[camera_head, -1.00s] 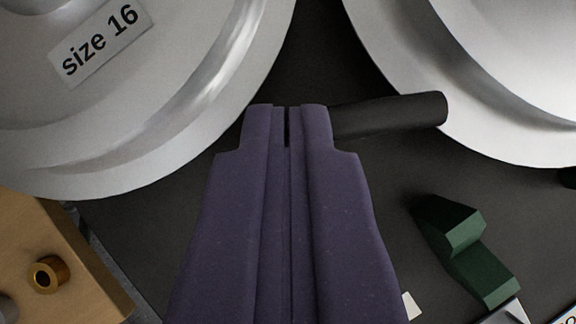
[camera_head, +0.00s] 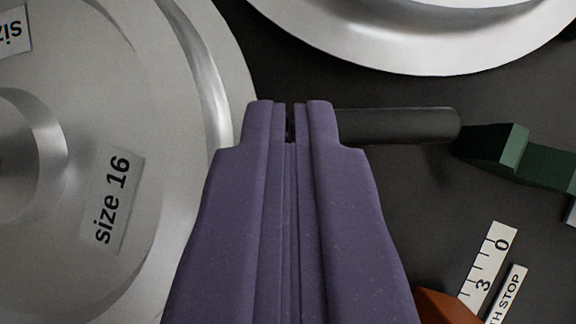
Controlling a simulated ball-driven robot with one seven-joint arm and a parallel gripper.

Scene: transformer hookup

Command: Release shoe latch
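My gripper (camera_head: 291,108) has two purple fingers, drawn together with only a narrow gap. A dark piece shows in that gap. A black round bar (camera_head: 400,125), apparently the latch handle, runs level to the right from behind the right fingertip. Its left end is hidden by the fingers, but it keeps its place at the fingertips, so the grip appears closed on the latch. A big grey metal shoe (camera_head: 150,95) with a "size 16" label (camera_head: 112,202) lies left of the fingers.
A second metal disc (camera_head: 410,50) is at the top. A dark green block (camera_head: 500,150) lies close to or against the bar's right end. A scale strip (camera_head: 488,268), a partly hidden "STOP" label (camera_head: 508,295) and an orange-brown block (camera_head: 445,308) are at lower right. Dark surface lies between.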

